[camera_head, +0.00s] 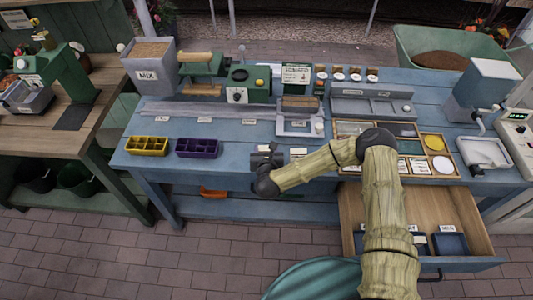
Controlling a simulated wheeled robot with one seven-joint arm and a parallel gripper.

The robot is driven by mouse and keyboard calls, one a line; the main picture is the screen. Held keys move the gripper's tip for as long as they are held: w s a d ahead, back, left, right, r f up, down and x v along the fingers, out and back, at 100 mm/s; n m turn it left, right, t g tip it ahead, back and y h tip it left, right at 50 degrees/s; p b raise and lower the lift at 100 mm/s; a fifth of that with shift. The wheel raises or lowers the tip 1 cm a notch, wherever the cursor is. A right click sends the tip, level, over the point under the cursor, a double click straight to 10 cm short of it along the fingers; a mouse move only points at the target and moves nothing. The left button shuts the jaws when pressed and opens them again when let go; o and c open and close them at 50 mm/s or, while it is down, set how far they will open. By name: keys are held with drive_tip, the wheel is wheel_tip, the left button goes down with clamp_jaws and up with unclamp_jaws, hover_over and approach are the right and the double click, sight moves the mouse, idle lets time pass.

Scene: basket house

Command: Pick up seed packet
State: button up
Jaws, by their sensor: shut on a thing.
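My gripper (268,150) is a small dark shape above the front middle of the blue workbench (230,160). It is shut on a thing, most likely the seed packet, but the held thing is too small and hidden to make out. A small pale card (298,151) shows just right of the gripper; I cannot tell whether it touches the gripper or is a bench label. A green-edged TOMATO card (296,73) stands upright at the back of the bench, apart from the gripper.
Yellow (147,145) and purple (197,147) sectioned trays stand left of the gripper. A partitioned wooden tray (437,143) lies to the right. An open drawer (470,243) with blue bins juts out below. A MIX bin (149,62) and a green machine (248,84) stand behind.

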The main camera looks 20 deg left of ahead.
sight(267, 149)
wheel_tip(267, 149, up, 10)
drive_tip(key=shift+r+b, duration=0.1)
drive_tip(key=shift+b, duration=0.75)
